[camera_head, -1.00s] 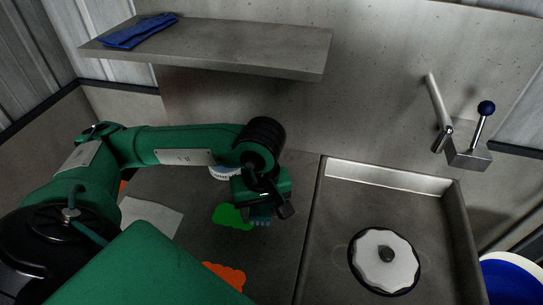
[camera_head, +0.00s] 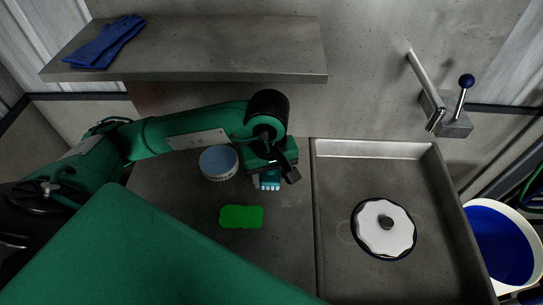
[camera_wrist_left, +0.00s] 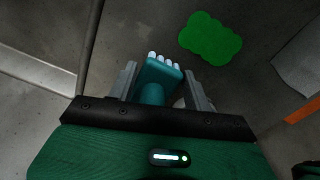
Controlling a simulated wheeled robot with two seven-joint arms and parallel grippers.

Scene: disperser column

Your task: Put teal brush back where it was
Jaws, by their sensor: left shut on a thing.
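The teal brush (camera_head: 269,182), with white bristle tufts, is in the grip of my left gripper (camera_head: 267,174). In the left wrist view the brush (camera_wrist_left: 157,76) sits between the two grey fingers, its bristles pointing away from the palm. The gripper is over the grey counter, left of the sink's edge and to the right of a round tub. I cannot tell whether the brush touches the counter. My right gripper is not in view.
A green sponge (camera_head: 241,217) lies in front of the gripper. A round tub (camera_head: 219,162) with a blue top stands left of it. The sink (camera_head: 345,205) with a white drain cover (camera_head: 384,229) is right. A shelf (camera_head: 230,55) with blue gloves (camera_head: 104,42) overhangs behind.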

